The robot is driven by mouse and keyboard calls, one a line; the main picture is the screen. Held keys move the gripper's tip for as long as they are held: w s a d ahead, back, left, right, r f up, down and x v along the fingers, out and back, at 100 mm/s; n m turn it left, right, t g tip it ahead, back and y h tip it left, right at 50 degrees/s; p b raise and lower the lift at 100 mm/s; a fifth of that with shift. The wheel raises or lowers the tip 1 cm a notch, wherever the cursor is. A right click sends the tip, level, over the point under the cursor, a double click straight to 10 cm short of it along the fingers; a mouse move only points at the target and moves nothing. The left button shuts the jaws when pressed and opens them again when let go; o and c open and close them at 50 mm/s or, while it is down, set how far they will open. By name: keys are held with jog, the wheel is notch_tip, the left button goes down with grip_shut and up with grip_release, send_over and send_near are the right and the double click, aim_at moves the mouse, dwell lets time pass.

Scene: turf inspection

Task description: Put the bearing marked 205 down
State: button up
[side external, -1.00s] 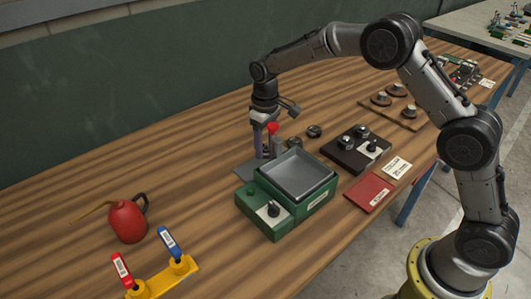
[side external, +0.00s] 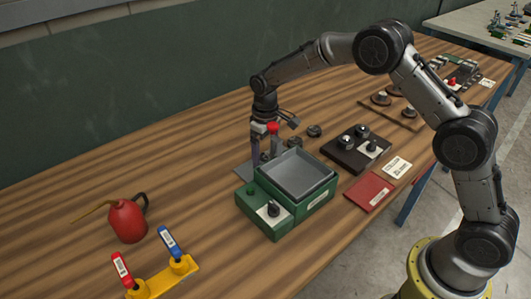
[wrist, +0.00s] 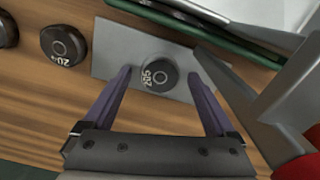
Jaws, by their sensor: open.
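The bearing marked 205 (wrist: 158,76) is a dark round disc with a pale number. In the wrist view it appears to lie on a flat grey plate (wrist: 112,62). My gripper (wrist: 159,75) is open, with a purple finger on each side of the bearing and a small gap on both sides. In the side view my gripper (side external: 262,150) points down at the grey plate (side external: 244,169), behind the green box. The bearing cannot be made out there.
Another bearing (wrist: 63,46), with a partly readable number, lies left of the plate. A grey stand with a red knob (side external: 273,127) is close beside my gripper. A green box with a grey tray (side external: 300,185) stands in front. A red oil can (side external: 127,221) is at left.

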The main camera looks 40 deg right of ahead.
notch_tip(320, 180, up, 12)
jog(key=shift+r, duration=0.2)
dwell(0.4)
notch_tip(320, 180, up, 4)
jog(key=r+t, duration=0.1)
send_over(266, 157)
jog(key=s+d+r+t, duration=0.1)
jog(key=s+d+r, duration=0.1)
jog(key=s+r, duration=0.3)
jog(key=s+d+r+m+t, duration=0.1)
jog(key=s+d+r+t, duration=0.15)
jog(key=s+r, duration=0.75)
jog(key=s+d+f+t, duration=0.1)
jog(key=s+f, duration=0.1)
jog(key=s, duration=0.5)
jog(key=s+f, duration=0.3)
jog(key=s, duration=0.5)
jog(key=s+f+m, duration=0.1)
jog(key=s+f, duration=0.4)
jog(key=f, duration=0.2)
jog(key=shift+s+d+f+m, duration=0.2)
jog(key=shift+d+f+m, duration=0.05)
jog(key=shift+f+m, duration=0.05)
